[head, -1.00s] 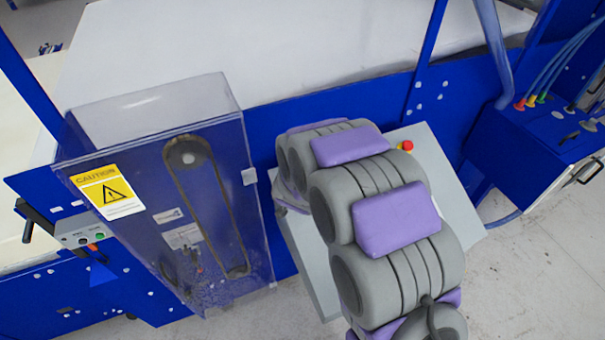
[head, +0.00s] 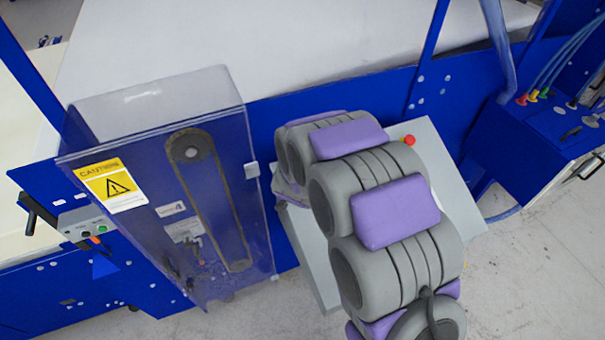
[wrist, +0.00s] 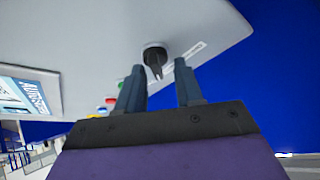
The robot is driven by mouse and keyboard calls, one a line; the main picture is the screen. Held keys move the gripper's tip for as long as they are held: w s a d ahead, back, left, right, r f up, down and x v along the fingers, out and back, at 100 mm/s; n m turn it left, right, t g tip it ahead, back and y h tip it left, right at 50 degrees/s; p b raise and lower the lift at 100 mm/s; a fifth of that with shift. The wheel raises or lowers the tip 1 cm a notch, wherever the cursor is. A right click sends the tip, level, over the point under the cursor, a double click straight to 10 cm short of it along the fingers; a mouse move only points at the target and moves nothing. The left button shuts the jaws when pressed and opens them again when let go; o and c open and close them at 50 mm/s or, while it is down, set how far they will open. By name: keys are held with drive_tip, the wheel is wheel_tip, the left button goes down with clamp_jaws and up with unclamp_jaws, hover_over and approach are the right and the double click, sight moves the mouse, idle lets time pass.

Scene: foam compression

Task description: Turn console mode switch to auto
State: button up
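The console (head: 432,150) is a light grey box with a red button on its top, mostly behind my arm in the head view. In the wrist view its grey panel (wrist: 95,35) carries a black rotary switch (wrist: 154,57) with a label strip beside it; the wording is too small to read. My gripper (wrist: 159,78) points at the switch, its two fingers apart and empty. The switch knob shows between and just beyond the fingertips, and I cannot tell whether they touch it. My gripper is hidden behind my arm in the head view.
A clear-covered belt drive with a caution label (head: 112,186) stands left of my arm. A blue box with hoses (head: 530,150) stands right.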

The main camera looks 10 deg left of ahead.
drive_tip(key=v, duration=1.6)
drive_tip(key=shift+s+r, duration=0.3)
drive_tip(key=shift+a, duration=0.15)
drive_tip(key=s+d+f+n+g+b, duration=0.2)
drive_tip(key=s+d+f+g+b, duration=0.3)
drive_tip(key=s+d+b, duration=0.5)
drive_tip(key=s+d+f+n+g+b, duration=0.2)
drive_tip(key=s+d+f+g+b, duration=0.4)
drive_tip(key=s, duration=1.3)
drive_tip(key=d+f+b, duration=0.4)
drive_tip(key=d+b, duration=0.1)
